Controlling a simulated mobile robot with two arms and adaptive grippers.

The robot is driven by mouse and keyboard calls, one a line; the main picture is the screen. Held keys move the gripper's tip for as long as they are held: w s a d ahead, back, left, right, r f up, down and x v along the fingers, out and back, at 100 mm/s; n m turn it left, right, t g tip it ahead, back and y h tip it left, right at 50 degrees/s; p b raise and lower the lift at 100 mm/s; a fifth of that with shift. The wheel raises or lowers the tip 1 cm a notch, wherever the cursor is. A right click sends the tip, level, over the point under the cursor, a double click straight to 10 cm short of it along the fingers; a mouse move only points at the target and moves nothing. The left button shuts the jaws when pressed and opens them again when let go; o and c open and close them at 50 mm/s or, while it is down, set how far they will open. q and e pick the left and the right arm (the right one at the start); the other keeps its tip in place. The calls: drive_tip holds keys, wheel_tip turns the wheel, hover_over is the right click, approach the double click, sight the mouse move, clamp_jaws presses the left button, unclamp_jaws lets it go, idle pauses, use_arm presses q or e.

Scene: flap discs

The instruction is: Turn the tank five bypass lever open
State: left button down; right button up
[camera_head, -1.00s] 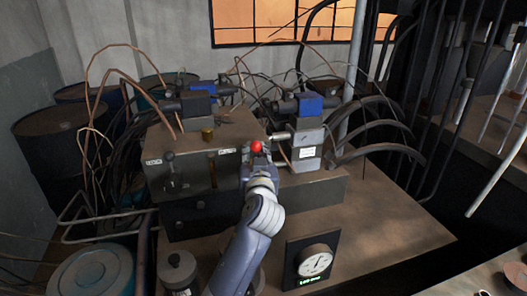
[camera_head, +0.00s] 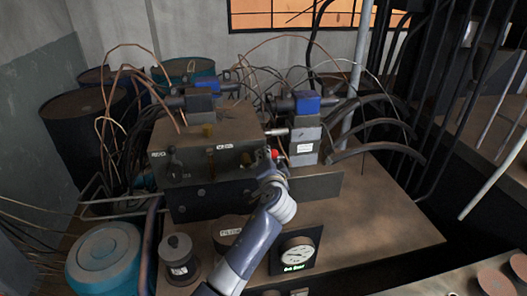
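A brown valve box (camera_head: 190,172) with small white labels stands on the bench, its label text too small to read. A dark lever (camera_head: 173,160) is at the left of its front face, and a brass-coloured lever (camera_head: 210,156) is near the middle. A red knob (camera_head: 274,154) shows by the box's right front edge. I cannot tell which lever is tank five's bypass. My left gripper (camera_head: 271,174) is just below the red knob, at or very close to it. Its fingers are too small and hidden to read. My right gripper is out of view.
A dial gauge (camera_head: 296,254) with a green readout stands front right of the box. Blue-topped valves (camera_head: 306,103) with hoses rise behind. A grey canister (camera_head: 177,258) and a teal drum (camera_head: 103,257) are at front left. The bench's right side is clear.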

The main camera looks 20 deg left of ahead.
use_arm(q)
drive_tip(key=shift+w+d+f+m+g+y+p, duration=0.15)
drive_tip(key=shift+f+m+g+y, duration=0.1)
drive_tip(key=shift+f+m, duration=0.6)
drive_tip(key=shift+d+f+m+g+y+p, duration=0.15)
drive_tip(key=shift+f+m, duration=0.35)
drive_tip(key=shift+m, duration=0.5)
drive_tip(key=shift+w+d+f+m+g+y+p, duration=0.1)
drive_tip(key=shift+f+m+g+y+p, duration=0.15)
drive_tip(key=shift+f+m, duration=0.6)
drive_tip(key=shift+r, duration=0.1)
drive_tip(key=c, duration=1.3)
unclamp_jaws()
drive_tip(key=shift+s+r, duration=0.1)
drive_tip(key=shift+r, duration=0.05)
drive_tip(key=v, duration=1.2)
